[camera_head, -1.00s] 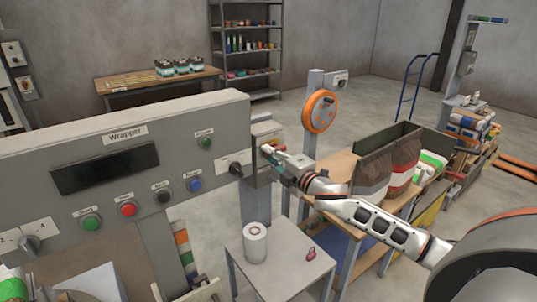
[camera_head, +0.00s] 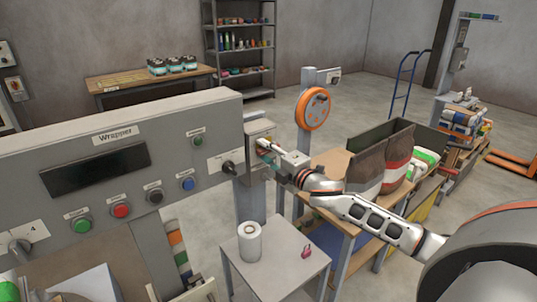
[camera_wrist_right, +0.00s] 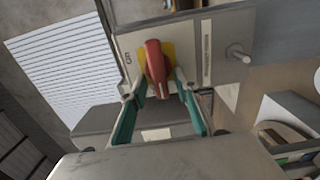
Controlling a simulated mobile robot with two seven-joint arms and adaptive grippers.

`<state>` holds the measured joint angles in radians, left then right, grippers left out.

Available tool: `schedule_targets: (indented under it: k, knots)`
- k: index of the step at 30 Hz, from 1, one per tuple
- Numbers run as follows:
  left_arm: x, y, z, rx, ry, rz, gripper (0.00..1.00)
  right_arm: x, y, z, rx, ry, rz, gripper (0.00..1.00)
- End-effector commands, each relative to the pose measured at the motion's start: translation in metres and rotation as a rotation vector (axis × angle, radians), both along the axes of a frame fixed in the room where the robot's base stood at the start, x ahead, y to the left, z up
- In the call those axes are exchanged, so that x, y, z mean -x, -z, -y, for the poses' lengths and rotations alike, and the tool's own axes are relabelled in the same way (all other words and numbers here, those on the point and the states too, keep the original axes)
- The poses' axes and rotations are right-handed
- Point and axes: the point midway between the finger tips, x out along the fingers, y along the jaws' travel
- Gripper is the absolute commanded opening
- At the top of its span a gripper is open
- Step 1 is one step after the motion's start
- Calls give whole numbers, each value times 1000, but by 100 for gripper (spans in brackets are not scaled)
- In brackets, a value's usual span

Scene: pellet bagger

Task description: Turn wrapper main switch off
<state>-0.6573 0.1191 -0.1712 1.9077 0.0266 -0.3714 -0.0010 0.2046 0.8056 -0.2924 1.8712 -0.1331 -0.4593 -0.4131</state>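The wrapper main switch, a red handle (camera_wrist_right: 157,64) on a yellow plate, sits on a grey box face in the right wrist view. In the head view its grey box (camera_head: 259,132) is at the right end of the wrapper panel (camera_head: 190,130); the handle is mostly hidden by my gripper. My right gripper (camera_head: 265,146) is right in front of that box. In the right wrist view its green fingers (camera_wrist_right: 160,82) are spread, one on each side of the handle, with small gaps visible. I cannot make out my left gripper.
A black selector knob (camera_head: 230,168) and coloured push buttons are on the panel, left of my gripper. A metal peg (camera_wrist_right: 238,54) sticks out right of the handle. Below stands a small table (camera_head: 277,262) with a white roll (camera_head: 250,243). A workbench with bags is on the right.

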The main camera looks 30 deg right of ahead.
Motion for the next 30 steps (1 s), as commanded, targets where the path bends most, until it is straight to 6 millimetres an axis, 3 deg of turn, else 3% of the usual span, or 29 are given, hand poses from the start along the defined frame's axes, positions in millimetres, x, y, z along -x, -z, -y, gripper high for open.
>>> schedule_targets:
  k: [5,21,30]
  knots:
    - [-1,-1,0,1,0,2,26,12,2,0,-2,-2,-3,31]
    - [-2,-2,0,0,0,4,26,89,2,9,2,3,-4,31]
    - [-2,-2,0,0,0,4,26,115,1,12,0,4,-2,31]
